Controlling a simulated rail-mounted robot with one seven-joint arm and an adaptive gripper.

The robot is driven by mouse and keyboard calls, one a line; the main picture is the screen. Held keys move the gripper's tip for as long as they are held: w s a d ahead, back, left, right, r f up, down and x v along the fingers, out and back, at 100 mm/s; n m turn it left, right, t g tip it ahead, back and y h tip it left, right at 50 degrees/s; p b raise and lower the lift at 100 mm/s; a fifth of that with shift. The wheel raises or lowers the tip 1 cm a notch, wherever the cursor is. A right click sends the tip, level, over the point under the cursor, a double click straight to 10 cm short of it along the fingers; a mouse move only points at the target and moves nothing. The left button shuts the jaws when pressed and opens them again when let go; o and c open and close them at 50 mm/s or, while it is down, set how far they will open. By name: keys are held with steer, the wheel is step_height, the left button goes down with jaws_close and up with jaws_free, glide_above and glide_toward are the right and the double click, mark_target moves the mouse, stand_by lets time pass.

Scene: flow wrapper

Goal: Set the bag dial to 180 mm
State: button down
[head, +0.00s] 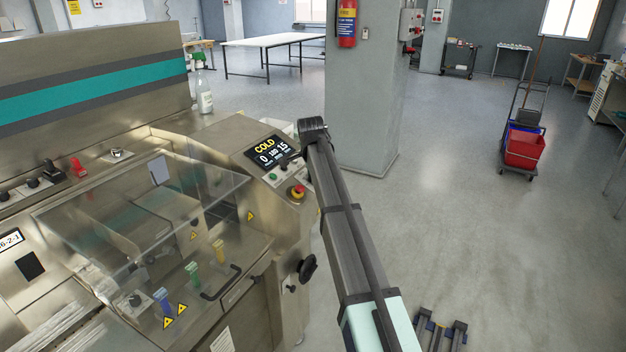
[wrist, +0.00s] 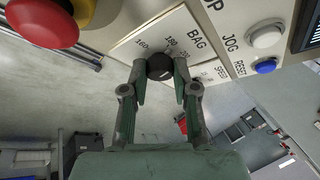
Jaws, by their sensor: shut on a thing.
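The bag dial (wrist: 160,66) is a small black round knob on a pale scale plate in the wrist view. The plate is lettered BAG, with marks that look like 160, 180 and 200. My gripper (wrist: 160,77) has one finger on each side of the knob and is shut on it. Where the knob's pointer stands is too small to tell. In the head view, the display (head: 267,155) reads COLD, with 0, 180 and 15 below.
A red emergency stop button (wrist: 43,20) is close to the left of my gripper in the wrist view. A white jog button (wrist: 265,36) and a blue reset button (wrist: 266,66) lie to the right. A clear cover (head: 140,205) spans the machine; open floor lies to the right.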

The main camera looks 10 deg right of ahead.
steer(key=shift+s+f+n+t+b, duration=0.1)
steer(key=shift+n+t+b, duration=0.35)
steer(key=shift+n, duration=0.55)
steer(key=c, duration=0.9)
jaws_free()
steer(key=v, duration=1.2)
steer(key=shift+d, duration=0.2)
